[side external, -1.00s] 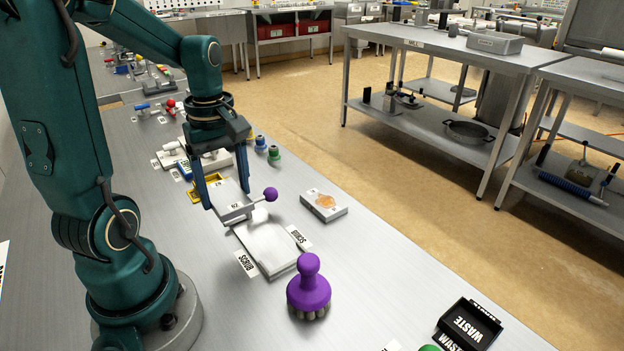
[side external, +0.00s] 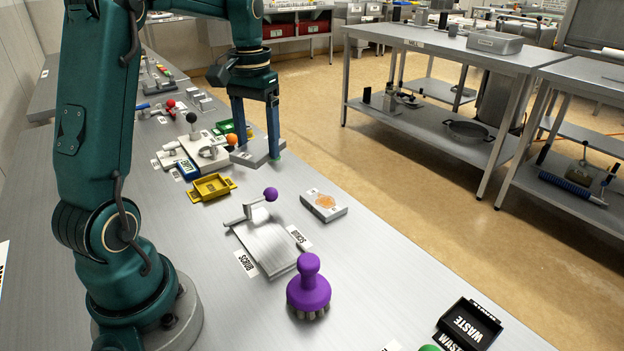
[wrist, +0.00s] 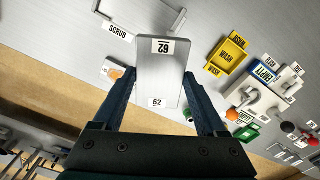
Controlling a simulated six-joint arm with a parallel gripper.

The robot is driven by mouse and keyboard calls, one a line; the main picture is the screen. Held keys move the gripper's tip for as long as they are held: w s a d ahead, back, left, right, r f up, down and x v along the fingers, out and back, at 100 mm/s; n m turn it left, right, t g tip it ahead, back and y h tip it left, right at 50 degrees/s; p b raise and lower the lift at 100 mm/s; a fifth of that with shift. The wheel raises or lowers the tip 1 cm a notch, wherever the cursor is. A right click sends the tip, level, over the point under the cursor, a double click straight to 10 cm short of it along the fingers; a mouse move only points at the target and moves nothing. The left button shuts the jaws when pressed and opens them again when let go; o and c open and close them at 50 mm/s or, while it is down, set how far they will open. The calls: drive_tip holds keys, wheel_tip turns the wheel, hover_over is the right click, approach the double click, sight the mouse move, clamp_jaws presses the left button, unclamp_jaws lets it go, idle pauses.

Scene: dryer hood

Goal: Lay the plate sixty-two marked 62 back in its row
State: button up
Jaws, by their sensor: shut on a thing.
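Plate sixty-two (side external: 252,153) is a flat grey metal plate. It is held above the bench near its right edge in the side view. In the wrist view the plate (wrist: 158,85) shows white labels marked 62 at both ends. My gripper (side external: 258,148) is shut on it, with one blue finger along each side. The gripper also shows in the wrist view (wrist: 158,95). I cannot tell which place on the bench is the plate's row.
The scrub board (side external: 265,250) with its purple-knobbed lever lies bare. The yellow wash tray (side external: 212,188) and a white fixture (side external: 203,150) are left of the plate.

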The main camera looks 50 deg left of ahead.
drive_tip(key=w+d+f+m, duration=0.2)
drive_tip(key=w+d+m, duration=0.2)
drive_tip(key=w+d, duration=0.15)
drive_tip(key=m, duration=0.1)
hover_over(361, 238)
wheel_tip(361, 238, down, 8)
drive_tip(key=shift+r, duration=0.1)
drive_tip(key=shift+d+f, duration=0.1)
drive_tip(key=shift+f, duration=2)
drive_tip(key=shift+f, duration=0.1)
drive_tip(key=o, duration=1.6)
drive_tip(key=shift+f, duration=0.1)
drive_tip(key=shift+c, duration=0.2)
